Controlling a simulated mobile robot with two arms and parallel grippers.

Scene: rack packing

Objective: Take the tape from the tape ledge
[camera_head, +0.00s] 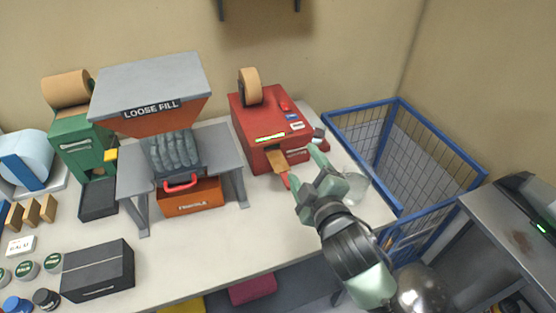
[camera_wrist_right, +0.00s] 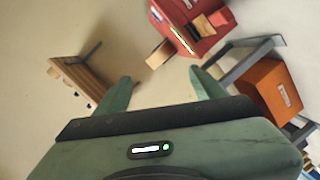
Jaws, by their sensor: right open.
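The red tape dispenser (camera_head: 262,125) stands at the back of the bench, with a brown tape roll (camera_head: 250,87) on top. A short tan piece of tape (camera_head: 277,161) shows at its lower front, on the ledge side. My right gripper (camera_head: 302,168) is open just in front and to the right of that piece, with nothing visible between its fingers. In the right wrist view the open fingers (camera_wrist_right: 162,86) point toward the red dispenser (camera_wrist_right: 210,42), which lies beyond the fingertips. I cannot tell whether a finger touches the ledge. My left gripper is not in view.
The grey loose-fill hopper (camera_head: 150,82) and an orange bin (camera_head: 190,197) stand left of the dispenser. A blue wire basket (camera_head: 400,101) is at the right. A dark box (camera_head: 97,270) sits front left. The bench middle (camera_head: 215,245) is clear.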

